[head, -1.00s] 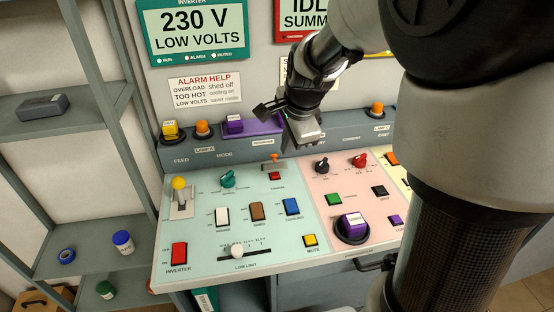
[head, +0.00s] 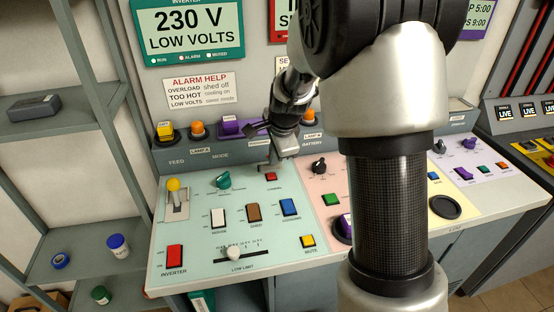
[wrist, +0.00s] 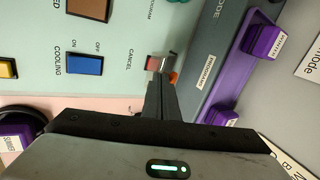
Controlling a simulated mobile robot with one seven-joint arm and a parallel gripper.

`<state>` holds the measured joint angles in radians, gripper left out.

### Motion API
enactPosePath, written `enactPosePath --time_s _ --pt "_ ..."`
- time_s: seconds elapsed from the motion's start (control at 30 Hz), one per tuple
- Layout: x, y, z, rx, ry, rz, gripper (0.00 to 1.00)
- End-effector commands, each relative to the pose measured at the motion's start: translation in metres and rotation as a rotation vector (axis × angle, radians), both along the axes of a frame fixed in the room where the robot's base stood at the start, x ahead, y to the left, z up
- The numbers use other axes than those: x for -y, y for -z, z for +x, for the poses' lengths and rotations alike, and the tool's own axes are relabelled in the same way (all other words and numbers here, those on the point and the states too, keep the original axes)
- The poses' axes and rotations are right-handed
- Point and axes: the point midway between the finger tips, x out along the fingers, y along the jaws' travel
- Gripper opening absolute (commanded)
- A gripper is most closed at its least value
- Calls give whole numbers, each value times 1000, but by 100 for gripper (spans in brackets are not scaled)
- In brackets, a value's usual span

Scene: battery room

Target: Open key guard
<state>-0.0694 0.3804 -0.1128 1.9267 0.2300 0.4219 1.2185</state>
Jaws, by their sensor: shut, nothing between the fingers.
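The small guard (wrist: 168,61), a metallic piece with an orange tip, stands beside the red CANCEL button (wrist: 152,62) in the wrist view. The button also shows in the head view (head: 271,177), where my gripper covers most of the guard. I cannot tell how far the guard is raised. My gripper (head: 284,166) is shut and empty, pointing down at the back edge of the pale green panel. In the wrist view its fingertips (wrist: 160,82) are right by the orange tip; I cannot tell whether they touch it.
The pale green panel (head: 195,255) holds rocker switches, a yellow-topped lever (head: 174,186) and a slider (head: 234,254). A purple holder (head: 229,130) sits on the ledge behind my gripper. Shelves (head: 65,127) stand at the left. My arm hides much of the pink panel.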

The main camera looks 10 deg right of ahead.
Motion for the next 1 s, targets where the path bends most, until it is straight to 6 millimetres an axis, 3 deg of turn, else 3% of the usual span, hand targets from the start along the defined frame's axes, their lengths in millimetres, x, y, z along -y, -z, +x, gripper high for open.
enactPosePath --time_s 0.53,1.0 --pt "0 -5 4 -21 -1 -1 0" --pt "0 -21 24 -218 -1 -2 0"
